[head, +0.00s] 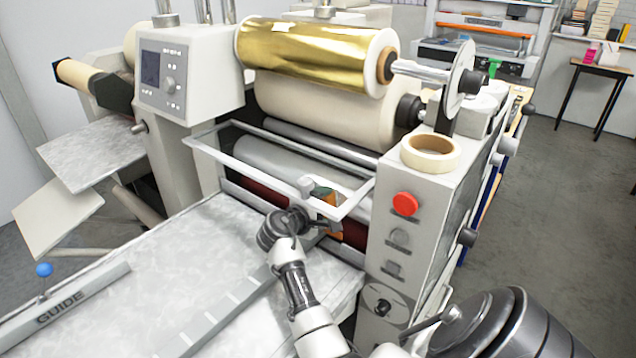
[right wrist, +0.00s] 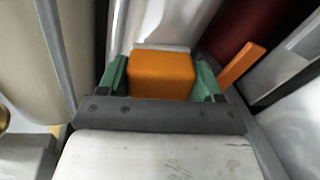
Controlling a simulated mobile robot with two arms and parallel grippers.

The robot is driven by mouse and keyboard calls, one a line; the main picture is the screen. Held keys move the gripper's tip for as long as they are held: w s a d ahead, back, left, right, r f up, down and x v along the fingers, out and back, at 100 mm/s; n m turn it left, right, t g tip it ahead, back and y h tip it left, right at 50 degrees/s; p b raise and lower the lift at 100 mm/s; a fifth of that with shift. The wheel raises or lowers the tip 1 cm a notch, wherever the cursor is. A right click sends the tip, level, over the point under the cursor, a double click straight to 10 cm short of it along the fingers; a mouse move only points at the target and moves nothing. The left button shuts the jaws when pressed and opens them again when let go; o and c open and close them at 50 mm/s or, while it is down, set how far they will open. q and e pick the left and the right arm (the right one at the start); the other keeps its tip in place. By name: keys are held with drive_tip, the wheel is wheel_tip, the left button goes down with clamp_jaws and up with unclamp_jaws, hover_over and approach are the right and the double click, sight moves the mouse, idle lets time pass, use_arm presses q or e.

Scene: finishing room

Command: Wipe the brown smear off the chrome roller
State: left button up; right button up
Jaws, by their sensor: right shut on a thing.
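The chrome roller (head: 300,165) lies across the machine behind a light frame guard, above a dark red roller (head: 262,192). I cannot make out a brown smear on it; part of the roller is hidden by the guard and my gripper. My right gripper (head: 322,196) is at the guard opening, near the roller's right end. In the right wrist view, its green fingers are shut on an orange block (right wrist: 160,76). A pale edge shows at the block's far side, close to a shiny surface; I cannot tell if they touch. My left gripper is not in view.
The guard bar (head: 262,175) runs in front of the rollers. A gold foil roll (head: 310,55) sits above. The right housing carries a red button (head: 405,204) and a tape roll (head: 430,152). An orange strip (right wrist: 242,64) stands beside the right finger. The feed table (head: 170,270) is mostly clear.

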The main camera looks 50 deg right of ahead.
drive_tip(key=shift+d, duration=0.1)
drive_tip(key=shift+w, duration=0.1)
drive_tip(key=shift+w+f+b, duration=0.1)
drive_tip(key=shift+w+b, duration=0.4)
drive_tip(key=shift+w, duration=0.15)
drive_tip(key=shift+w+a+b, duration=0.25)
drive_tip(key=shift+w+b, duration=0.2)
drive_tip(key=shift+w, duration=0.65)
drive_tip(key=w+b, duration=0.1)
drive_tip(key=w, duration=0.1)
drive_tip(key=w+b, duration=0.1)
drive_tip(key=shift+w+a, duration=0.2)
drive_tip(key=shift+w, duration=0.15)
drive_tip(key=shift+s, duration=0.1)
